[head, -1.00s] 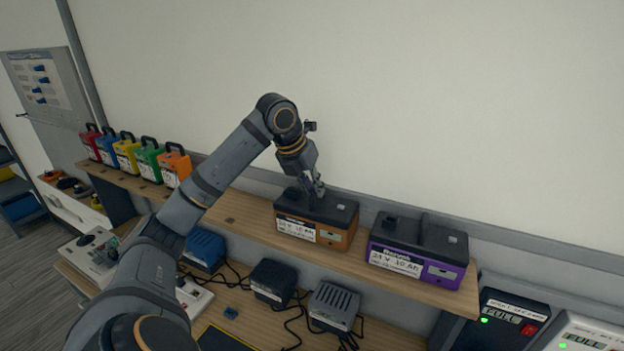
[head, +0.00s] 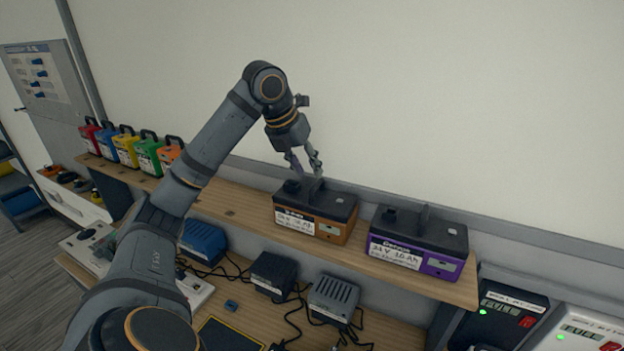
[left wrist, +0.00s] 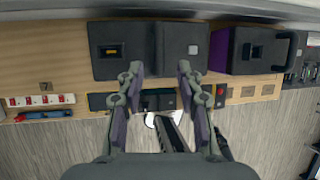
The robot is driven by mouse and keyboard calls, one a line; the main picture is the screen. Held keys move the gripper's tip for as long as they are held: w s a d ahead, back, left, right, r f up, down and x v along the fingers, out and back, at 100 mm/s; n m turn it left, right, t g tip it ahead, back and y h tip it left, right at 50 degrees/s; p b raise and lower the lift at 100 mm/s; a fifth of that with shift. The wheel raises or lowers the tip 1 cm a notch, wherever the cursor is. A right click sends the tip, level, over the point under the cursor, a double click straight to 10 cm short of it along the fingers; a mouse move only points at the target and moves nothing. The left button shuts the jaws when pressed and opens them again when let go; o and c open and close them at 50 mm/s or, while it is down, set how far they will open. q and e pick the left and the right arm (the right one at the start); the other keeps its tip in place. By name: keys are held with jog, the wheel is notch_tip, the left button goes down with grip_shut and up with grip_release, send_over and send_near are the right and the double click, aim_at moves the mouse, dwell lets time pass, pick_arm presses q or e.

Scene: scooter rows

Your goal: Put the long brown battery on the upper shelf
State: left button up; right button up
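The long brown battery (head: 330,229), with a black top and a white label, rests upright on the upper shelf (head: 245,215). Its black top also shows in the left wrist view (left wrist: 120,50). My left gripper (head: 306,173) is open and empty just above the battery's top, its fingers apart from each other. In the left wrist view the two fingers (left wrist: 159,72) are spread wide, with the battery beyond them. My right gripper is not in view.
A long purple battery (head: 432,268) stands to the right on the same shelf. Several small coloured batteries (head: 125,150) stand at its left end. Below are chargers (head: 333,299) with cables. Charger boxes with green lights (head: 510,318) stand at the lower right. The wall is close behind.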

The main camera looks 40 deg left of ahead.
pick_arm(q)
jog(key=p+v, duration=0.1)
jog(key=v, duration=0.6)
jog(key=shift+p, duration=0.35)
jog(key=shift+d, duration=0.1)
